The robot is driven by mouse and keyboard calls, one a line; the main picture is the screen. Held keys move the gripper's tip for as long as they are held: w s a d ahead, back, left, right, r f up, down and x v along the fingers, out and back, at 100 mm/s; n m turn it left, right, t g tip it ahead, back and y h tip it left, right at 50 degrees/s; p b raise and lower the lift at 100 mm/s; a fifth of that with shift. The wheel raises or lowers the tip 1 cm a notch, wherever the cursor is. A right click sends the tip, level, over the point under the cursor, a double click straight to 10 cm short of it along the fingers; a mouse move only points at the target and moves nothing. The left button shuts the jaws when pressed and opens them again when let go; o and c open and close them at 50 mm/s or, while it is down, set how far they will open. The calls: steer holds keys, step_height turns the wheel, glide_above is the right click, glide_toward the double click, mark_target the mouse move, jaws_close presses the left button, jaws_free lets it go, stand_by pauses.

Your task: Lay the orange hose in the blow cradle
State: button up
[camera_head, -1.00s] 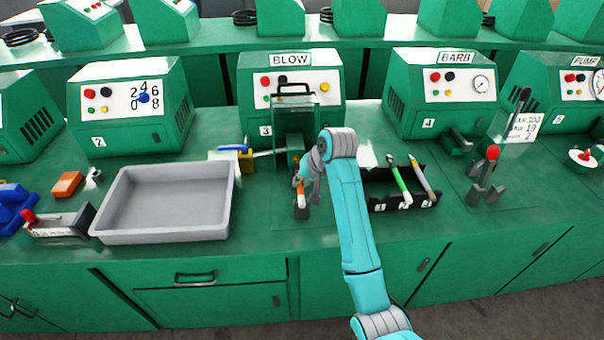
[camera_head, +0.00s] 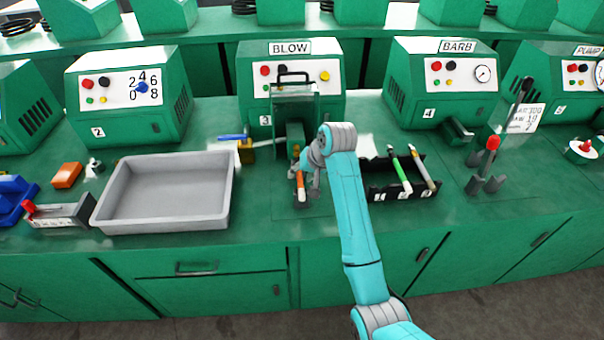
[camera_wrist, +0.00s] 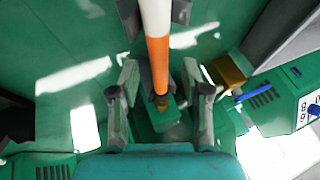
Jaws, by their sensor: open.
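The orange hose (camera_head: 300,181), with a white section, shows in front of the BLOW machine (camera_head: 290,75). In the wrist view the hose (camera_wrist: 158,60) runs from the top edge down between my fingers, its orange end pointing at a green block. Dark jaw-like pieces, perhaps the cradle (camera_wrist: 180,10), flank the hose at the top of the wrist view. I cannot tell whether it rests fully in them. My gripper (camera_head: 308,175) is open, and in the wrist view its fingers (camera_wrist: 160,88) stand on either side of the hose with visible gaps.
A grey tray (camera_head: 226,200) lies left of my arm. A black rack (camera_head: 375,191) with a green hose (camera_head: 400,172) and a tan one stands right. A red-knobbed lever (camera_head: 490,150) is farther right.

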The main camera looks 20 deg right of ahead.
steer(key=v, duration=1.2)
stand_by(0.3)
